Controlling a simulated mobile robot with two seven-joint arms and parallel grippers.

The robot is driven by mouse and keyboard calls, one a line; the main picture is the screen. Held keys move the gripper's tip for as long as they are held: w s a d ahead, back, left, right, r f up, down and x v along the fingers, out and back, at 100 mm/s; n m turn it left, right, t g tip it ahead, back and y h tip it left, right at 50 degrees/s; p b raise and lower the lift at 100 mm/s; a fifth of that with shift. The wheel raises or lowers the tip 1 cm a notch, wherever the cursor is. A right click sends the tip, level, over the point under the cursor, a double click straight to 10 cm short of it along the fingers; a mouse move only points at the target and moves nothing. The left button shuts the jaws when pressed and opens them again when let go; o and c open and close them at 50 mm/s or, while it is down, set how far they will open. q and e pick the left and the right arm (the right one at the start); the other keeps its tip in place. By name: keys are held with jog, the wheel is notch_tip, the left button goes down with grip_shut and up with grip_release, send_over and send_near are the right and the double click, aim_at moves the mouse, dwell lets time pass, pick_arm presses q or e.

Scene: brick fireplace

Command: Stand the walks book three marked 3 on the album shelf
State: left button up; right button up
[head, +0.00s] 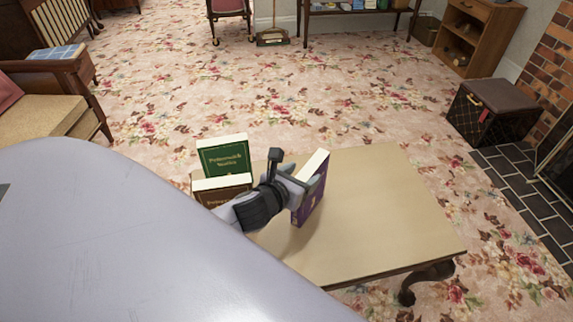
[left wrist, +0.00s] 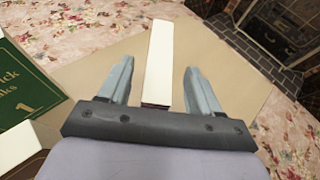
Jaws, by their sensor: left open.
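A purple book (head: 311,198) stands upright on the low wooden table (head: 385,205). Its number cannot be read from here. My left gripper (head: 306,182) is at this book. In the left wrist view my left gripper (left wrist: 155,85) is open, with one finger on each side of the pale page edge of the book (left wrist: 160,62), a gap showing on both sides. A green book (head: 224,155) and a brown book (head: 222,188) stand to the left on the same table. The green one (left wrist: 25,88) shows a 1 in the wrist view. My right gripper is out of view.
The right part of the table is bare. A dark trunk (head: 493,110) stands by the brick fireplace at the right. A wooden cabinet (head: 478,35) with open shelves and a dark table (head: 355,12) with small items stand at the back. An armchair (head: 45,95) is at the left.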

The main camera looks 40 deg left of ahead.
pick_arm(q)
jog(key=p+v, duration=0.1)
jog(key=v, duration=0.7)
jog(key=s+d+f+n+g+h, duration=0.2)
jog(key=s+d+f+n, duration=0.25)
jog(key=n, duration=1.25)
jog(key=s+d+f+n+g+h, duration=0.1)
jog(key=s+d+f+n, duration=0.4)
jog(key=n, duration=1.1)
jog(key=w+a+n+t+y+b, duration=0.1)
jog(key=w+a+t+b, duration=0.2)
jog(key=w+b, duration=0.6)
jog(key=w+a+f+n+t+y+b, duration=0.1)
jog(key=w+a+n+t+y+b, duration=0.1)
jog(key=w+a+t+b, duration=0.2)
jog(key=w+a+b, duration=0.3)
jog(key=w+b, duration=0.2)
jog(key=w, duration=0.1)
jog(key=shift+w+f+t, duration=0.3)
jog(key=shift+w, duration=0.1)
jog(key=c, duration=1.2)
jog(key=shift+r, duration=0.15)
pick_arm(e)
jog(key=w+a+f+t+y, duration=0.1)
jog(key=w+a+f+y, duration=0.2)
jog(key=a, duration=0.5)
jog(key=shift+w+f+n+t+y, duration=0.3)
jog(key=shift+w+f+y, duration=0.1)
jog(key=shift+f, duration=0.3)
